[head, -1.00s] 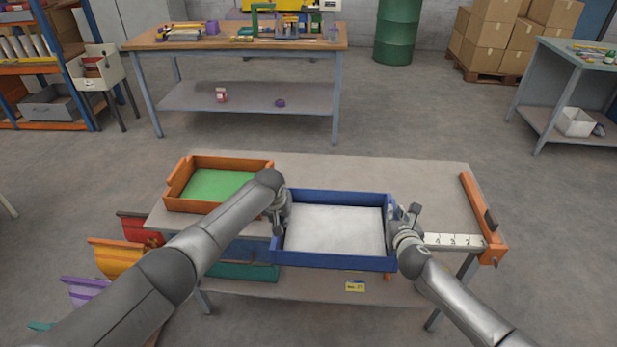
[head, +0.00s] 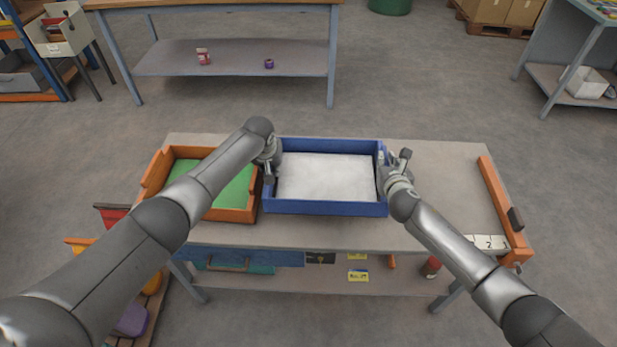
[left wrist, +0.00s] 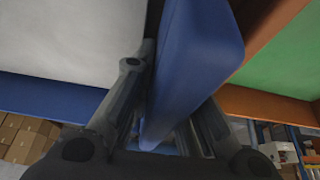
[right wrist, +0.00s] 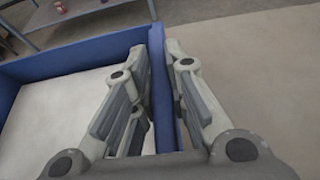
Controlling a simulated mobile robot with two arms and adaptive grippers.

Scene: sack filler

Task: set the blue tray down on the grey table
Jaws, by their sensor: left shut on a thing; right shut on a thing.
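The blue tray (head: 325,208) has a pale whitish inside and looks level in the head view. It is over the middle of the grey table (head: 450,180), behind the front edge; I cannot tell whether its bottom touches the top. My left gripper (head: 269,162) is shut on the tray's left wall, which shows between its fingers in the left wrist view (left wrist: 185,75). My right gripper (head: 384,172) is shut on the right wall, with a finger on each side of it in the right wrist view (right wrist: 160,95).
An orange tray (head: 230,214) with a green inside stands close to the left of the blue tray. An orange bar (head: 500,205) with a dark handle lies along the table's right end, beside a white numbered strip (head: 488,242). The tabletop between is clear.

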